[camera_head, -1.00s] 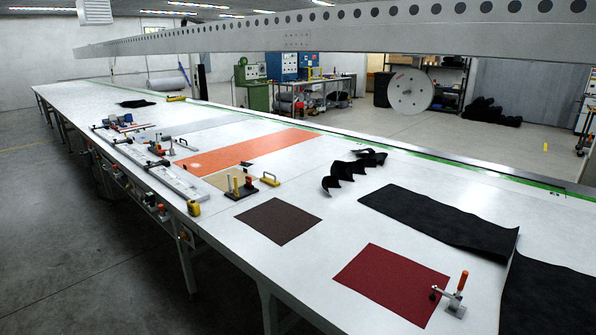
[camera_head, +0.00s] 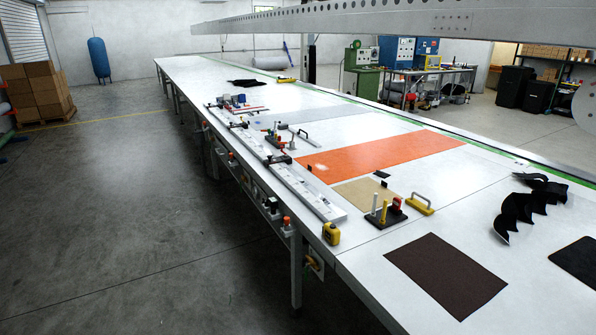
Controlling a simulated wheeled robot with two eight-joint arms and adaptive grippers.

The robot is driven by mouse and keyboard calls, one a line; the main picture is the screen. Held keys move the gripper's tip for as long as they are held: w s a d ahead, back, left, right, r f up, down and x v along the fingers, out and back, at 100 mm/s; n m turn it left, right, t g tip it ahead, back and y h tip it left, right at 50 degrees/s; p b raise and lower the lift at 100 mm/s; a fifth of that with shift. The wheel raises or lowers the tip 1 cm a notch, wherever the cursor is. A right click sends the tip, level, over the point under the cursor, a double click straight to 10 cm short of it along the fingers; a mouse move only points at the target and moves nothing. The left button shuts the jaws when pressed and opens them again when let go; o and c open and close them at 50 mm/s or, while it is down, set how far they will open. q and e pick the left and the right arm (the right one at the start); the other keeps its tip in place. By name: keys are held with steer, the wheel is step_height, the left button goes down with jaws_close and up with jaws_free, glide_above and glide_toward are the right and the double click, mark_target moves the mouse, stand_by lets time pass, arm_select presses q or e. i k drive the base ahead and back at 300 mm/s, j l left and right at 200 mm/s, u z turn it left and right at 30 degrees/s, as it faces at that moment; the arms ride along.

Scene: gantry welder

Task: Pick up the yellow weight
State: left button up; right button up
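A yellow block with a raised pale handle (camera_head: 420,204), which looks like a weight, sits on the long white table (camera_head: 370,231) right of centre. It stands just right of a dark base with upright white and yellow pegs (camera_head: 386,211). Another small yellow item (camera_head: 285,79) lies far back along the table, too small to make out. A yellow tape-measure-like item (camera_head: 331,233) sits at the near left table edge. Neither of my grippers is in view.
A brown sheet (camera_head: 446,274), a tan sheet (camera_head: 365,198) and an orange strip (camera_head: 385,157) lie flat on the table. Crumpled black fabric (camera_head: 530,204) lies at right. A long perforated beam (camera_head: 400,20) spans above. Open floor (camera_head: 110,220) lies left of the table.

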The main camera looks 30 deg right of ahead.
mark_target(426, 210)
steer(key=i+z, duration=0.15)
steer(key=i, duration=0.5)
steer(key=i+j+z, duration=0.2)
steer(key=i, duration=0.45)
steer(key=i+z, duration=0.2)
steer(key=z, duration=0.25)
steer(key=i+z, duration=0.25)
steer(key=z, duration=0.2)
steer(key=i+j+z, duration=0.1)
steer(key=z, duration=0.4)
steer(key=i+j+z, duration=0.25)
steer(key=z, duration=0.2)
steer(key=i+j+z, duration=0.1)
steer(key=i+z, duration=0.15)
steer(key=z, duration=0.15)
steer(key=i+j+z, duration=0.15)
steer(key=z, duration=0.25)
steer(key=i+j+z, duration=0.25)
steer(key=z, duration=0.2)
steer(key=i, duration=0.1)
